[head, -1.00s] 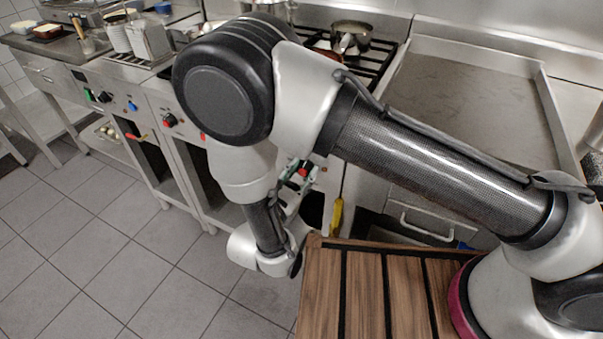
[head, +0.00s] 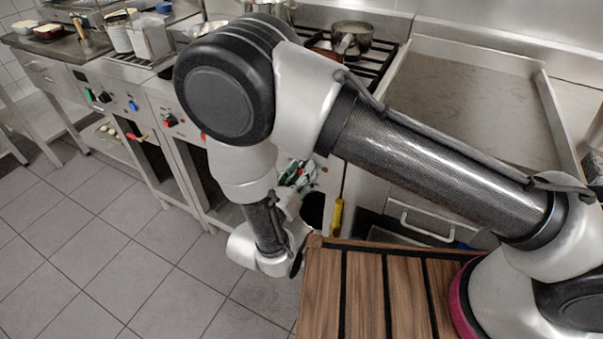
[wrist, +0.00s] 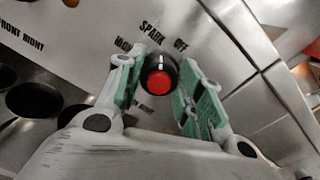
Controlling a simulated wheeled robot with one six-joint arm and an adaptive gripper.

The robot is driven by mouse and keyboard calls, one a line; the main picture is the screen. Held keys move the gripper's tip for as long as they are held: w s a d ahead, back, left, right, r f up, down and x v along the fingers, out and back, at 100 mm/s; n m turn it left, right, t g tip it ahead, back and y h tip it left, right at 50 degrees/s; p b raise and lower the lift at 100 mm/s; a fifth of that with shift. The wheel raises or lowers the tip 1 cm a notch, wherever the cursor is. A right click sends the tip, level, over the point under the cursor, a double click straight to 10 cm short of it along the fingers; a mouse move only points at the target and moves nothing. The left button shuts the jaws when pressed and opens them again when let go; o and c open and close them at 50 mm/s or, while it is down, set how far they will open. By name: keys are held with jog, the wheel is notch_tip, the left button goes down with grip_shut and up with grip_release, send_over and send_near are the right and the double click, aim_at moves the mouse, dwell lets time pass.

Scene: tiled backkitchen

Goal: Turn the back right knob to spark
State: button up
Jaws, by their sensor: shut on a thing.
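In the wrist view, a black knob with a red cap (wrist: 159,80) stands on the stove's steel front panel. The words SPARK, OFF and HIGH are printed around it. Its white mark points up, about between SPARK and OFF. My gripper (wrist: 158,86) has its green-padded fingers on either side of the knob and is shut on it. In the head view my gripper (head: 297,174) is at the panel below the burners, partly behind my arm, and hides the knob.
Other knobs sit along the panel to the left, one with a red cap (head: 170,120) and one blue (head: 133,106). A pot (head: 352,36) stands on the burners. A yellow-handled thing (head: 337,215) hangs right of my gripper. A slatted wooden top (head: 325,290) is in front.

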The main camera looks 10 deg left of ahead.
jog(key=shift+n, duration=0.5)
jog(key=o, duration=1)
jog(key=shift+s+a, duration=0.1)
jog(key=v, duration=1.1)
jog(key=shift+s, duration=0.35)
jog(key=shift+a, duration=0.15)
